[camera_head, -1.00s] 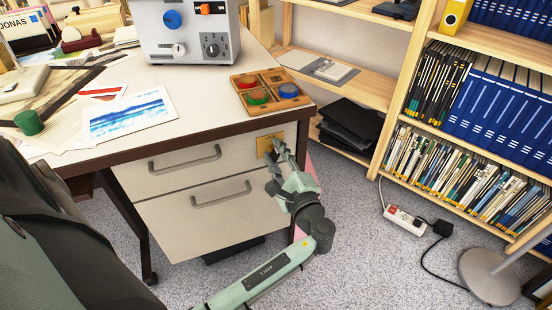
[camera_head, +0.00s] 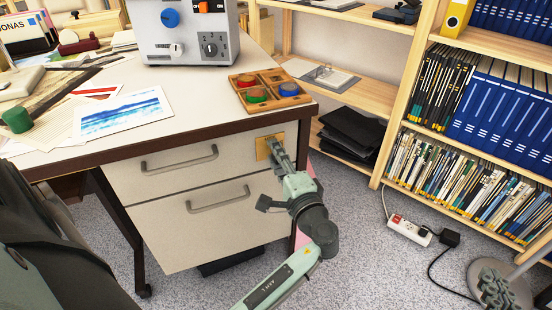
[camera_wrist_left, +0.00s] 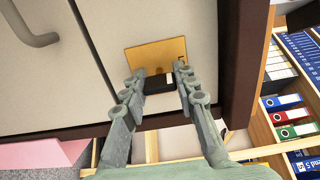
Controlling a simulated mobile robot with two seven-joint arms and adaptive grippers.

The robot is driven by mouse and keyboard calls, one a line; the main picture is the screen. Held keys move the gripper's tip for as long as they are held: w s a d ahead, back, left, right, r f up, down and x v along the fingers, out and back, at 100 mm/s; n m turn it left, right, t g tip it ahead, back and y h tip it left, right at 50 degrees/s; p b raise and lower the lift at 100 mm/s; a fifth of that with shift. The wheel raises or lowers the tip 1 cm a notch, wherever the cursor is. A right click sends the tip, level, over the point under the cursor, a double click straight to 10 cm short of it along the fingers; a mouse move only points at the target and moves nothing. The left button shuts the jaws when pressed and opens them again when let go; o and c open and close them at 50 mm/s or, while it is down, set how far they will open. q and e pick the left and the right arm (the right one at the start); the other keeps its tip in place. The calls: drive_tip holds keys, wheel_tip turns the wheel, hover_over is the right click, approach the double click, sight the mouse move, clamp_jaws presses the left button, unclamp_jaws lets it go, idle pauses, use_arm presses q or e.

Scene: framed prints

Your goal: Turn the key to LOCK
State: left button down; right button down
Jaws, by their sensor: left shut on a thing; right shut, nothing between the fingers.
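A brass lock plate (camera_head: 262,149) is on the upper right of the cabinet's top drawer front. It also shows in the left wrist view (camera_wrist_left: 150,54). My left gripper (camera_head: 279,149) is at the plate, its fingers pointing at it. In the left wrist view a black key head (camera_wrist_left: 158,84) lies between the fingertips (camera_wrist_left: 160,82), close in front of the plate. My left gripper is shut on it. The key's shaft is hidden, and I cannot read its setting. My right gripper (camera_head: 493,285) is shut and empty at the lower right, in front of the lamp base.
Both drawers are shut, with handles (camera_head: 180,160) on their fronts. A wooden tray (camera_head: 290,102) with coloured discs and a grey device (camera_head: 185,50) stand on the desk. A bookshelf (camera_head: 420,95) is at the right. A power strip (camera_head: 408,229) lies on the carpet.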

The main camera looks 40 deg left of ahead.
use_arm(q)
drive_tip(key=shift+a+r, duration=0.1)
use_arm(e)
drive_tip(key=shift+w+a+r+t, duration=0.15)
drive_tip(key=shift+a+r+t, duration=0.15)
drive_tip(key=shift+r, duration=0.15)
use_arm(q)
drive_tip(key=c, duration=1.2)
unclamp_jaws()
drive_tip(key=shift+o, duration=0.2)
